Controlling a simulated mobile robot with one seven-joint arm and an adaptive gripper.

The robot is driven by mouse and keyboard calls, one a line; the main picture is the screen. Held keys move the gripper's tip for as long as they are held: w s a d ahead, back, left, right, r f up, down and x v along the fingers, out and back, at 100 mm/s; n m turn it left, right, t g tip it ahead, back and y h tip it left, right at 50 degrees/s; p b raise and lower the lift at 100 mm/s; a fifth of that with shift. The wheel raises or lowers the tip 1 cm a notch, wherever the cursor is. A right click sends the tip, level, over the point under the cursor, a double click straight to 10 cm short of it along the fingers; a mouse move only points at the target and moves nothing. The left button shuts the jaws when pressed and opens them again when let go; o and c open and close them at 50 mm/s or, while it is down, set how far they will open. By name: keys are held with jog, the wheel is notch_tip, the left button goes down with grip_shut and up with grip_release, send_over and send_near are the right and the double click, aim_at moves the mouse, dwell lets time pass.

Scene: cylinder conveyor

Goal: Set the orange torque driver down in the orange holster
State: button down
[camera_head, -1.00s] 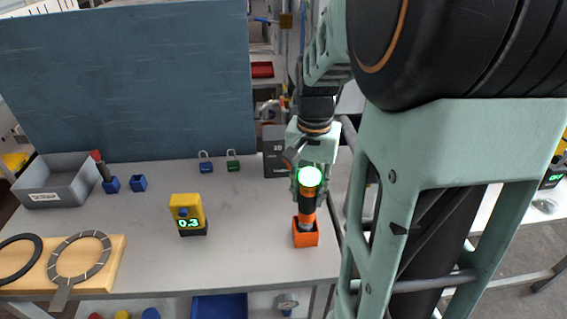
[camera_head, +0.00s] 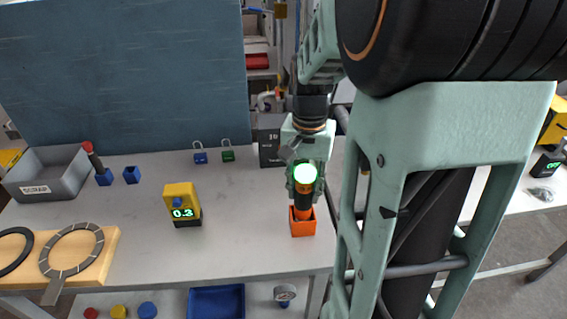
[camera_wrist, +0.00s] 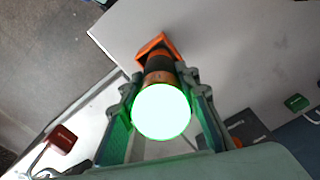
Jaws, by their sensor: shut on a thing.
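The orange and black torque driver (camera_head: 304,203) stands upright with its lower end inside the orange holster (camera_head: 302,227). A bright green-white light glows at its top. My gripper (camera_head: 305,183) is shut on the driver's upper part, above the holster. In the wrist view the driver (camera_wrist: 160,75) sits between the two fingers, and the holster (camera_wrist: 155,45) shows just beyond it. The driver's tip is hidden inside the holster, so I cannot tell whether it touches the bottom.
A yellow device reading 0.3 (camera_head: 182,204) stands left of the holster. A grey scrap bin (camera_head: 48,186), blue holders (camera_head: 132,175), small padlocks (camera_head: 228,155) and a dark box (camera_head: 271,147) are farther back. A wooden board (camera_head: 105,248) lies front left. The table between is clear.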

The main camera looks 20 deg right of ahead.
jog(key=c, duration=1.4)
grip_release()
